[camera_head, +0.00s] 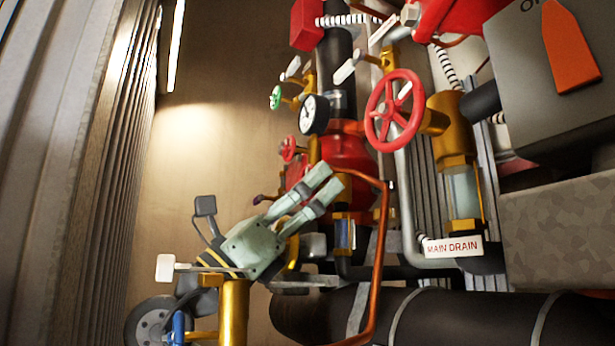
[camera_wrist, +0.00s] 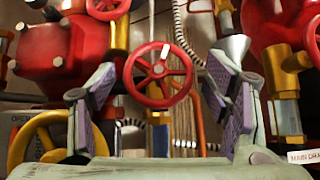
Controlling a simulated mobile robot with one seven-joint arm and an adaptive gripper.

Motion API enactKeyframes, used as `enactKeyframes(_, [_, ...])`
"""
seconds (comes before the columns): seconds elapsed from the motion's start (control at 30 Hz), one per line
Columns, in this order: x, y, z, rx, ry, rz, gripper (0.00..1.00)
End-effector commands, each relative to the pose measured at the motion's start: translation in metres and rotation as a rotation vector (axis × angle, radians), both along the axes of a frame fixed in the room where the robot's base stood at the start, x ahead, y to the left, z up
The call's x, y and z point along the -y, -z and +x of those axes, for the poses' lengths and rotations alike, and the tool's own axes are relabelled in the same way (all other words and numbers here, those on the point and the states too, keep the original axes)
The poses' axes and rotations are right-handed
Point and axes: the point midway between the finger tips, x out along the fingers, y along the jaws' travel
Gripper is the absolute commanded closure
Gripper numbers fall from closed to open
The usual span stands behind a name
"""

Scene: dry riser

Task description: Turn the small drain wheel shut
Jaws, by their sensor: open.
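My gripper (camera_head: 325,181) is pale green and points up and right in the head view, in front of the riser pipework. In the wrist view its purple-padded fingers (camera_wrist: 165,78) stand apart, with nothing held. Between and beyond them is a red spoked handwheel (camera_wrist: 158,76) with a pale mark on its rim, its face towards the camera. The gap to it is hard to judge. The head view shows a large red wheel (camera_head: 394,110) above a "MAIN DRAIN" label (camera_head: 453,247) and a smaller red wheel (camera_head: 289,149). I cannot tell for certain which one is the drain wheel.
A copper pipe (camera_head: 381,250) runs close right of my gripper. A pressure gauge (camera_head: 313,114) and a green wheel (camera_head: 276,97) sit above. A thick black pipe (camera_head: 440,318) crosses below. A yellow wheel (camera_wrist: 40,140) is left in the wrist view. The left wall side is clearer.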

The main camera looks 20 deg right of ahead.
Motion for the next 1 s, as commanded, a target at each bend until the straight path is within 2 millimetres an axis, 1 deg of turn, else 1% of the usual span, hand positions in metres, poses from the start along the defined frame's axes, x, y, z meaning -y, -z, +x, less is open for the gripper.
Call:
enactKeyframes(0.03, [0.0024,-0.0041,0.0005,0.000,0.000,-0.001,0.29])
enactKeyframes(0.1, [0.0041,-0.0053,0.0010,0.000,-0.001,-0.001,0.29])
enactKeyframes(0.37, [0.0048,-0.0050,0.0012,0.000,-0.003,-0.001,0.30])
enactKeyframes(1.0, [0.0046,-0.0049,0.0011,0.000,-0.003,-0.001,0.73])
